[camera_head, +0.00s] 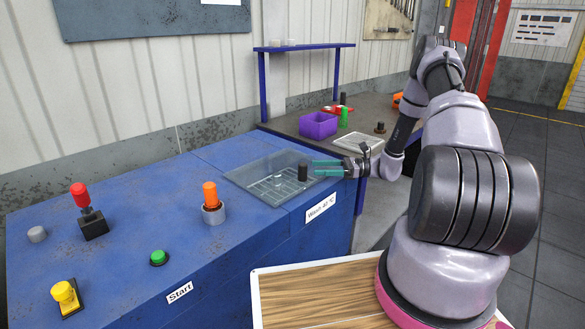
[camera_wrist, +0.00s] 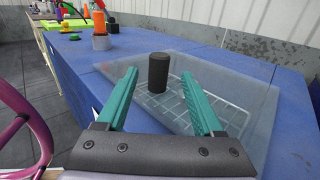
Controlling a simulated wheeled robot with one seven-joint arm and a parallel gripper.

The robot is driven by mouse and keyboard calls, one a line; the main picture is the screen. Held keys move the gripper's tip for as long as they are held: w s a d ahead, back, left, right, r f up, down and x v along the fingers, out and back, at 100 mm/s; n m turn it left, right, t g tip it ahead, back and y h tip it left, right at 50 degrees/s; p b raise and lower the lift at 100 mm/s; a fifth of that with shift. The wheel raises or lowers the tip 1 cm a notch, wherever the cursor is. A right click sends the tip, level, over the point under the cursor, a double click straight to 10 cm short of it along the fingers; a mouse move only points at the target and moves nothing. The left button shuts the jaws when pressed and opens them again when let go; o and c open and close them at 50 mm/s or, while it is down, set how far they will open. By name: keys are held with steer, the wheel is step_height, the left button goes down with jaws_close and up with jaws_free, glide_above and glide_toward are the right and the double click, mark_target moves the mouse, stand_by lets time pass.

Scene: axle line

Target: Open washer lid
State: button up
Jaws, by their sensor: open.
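The washer lid (camera_head: 262,178) is a clear panel on the blue washer, with a wire rack visible through it. It looks closed, lying flat. Its upright dark cylindrical handle (camera_head: 303,171) stands near the right edge. In the wrist view the handle (camera_wrist: 158,73) stands ahead of my gripper, between the lines of the two fingers. My gripper (camera_head: 325,168) is open, with teal fingers pointing left at the handle. In the wrist view the gripper (camera_wrist: 158,90) shows its fingers spread on either side of the handle; whether they touch it I cannot tell.
On the blue washer top stand a green start button (camera_head: 158,257), an orange knob (camera_head: 210,194), a red-topped lever (camera_head: 82,208) and a yellow switch (camera_head: 65,295). A bench behind holds a purple bin (camera_head: 318,124) and a white tray (camera_head: 358,143).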

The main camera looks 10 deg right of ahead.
mark_target(294, 179)
steer(key=a, duration=0.3)
steer(key=w+a, duration=0.1)
steer(key=a, duration=0.5)
steer(key=shift+w+a, duration=0.15)
steer(key=shift+w, duration=0.05)
jaws_close()
stand_by(1.1)
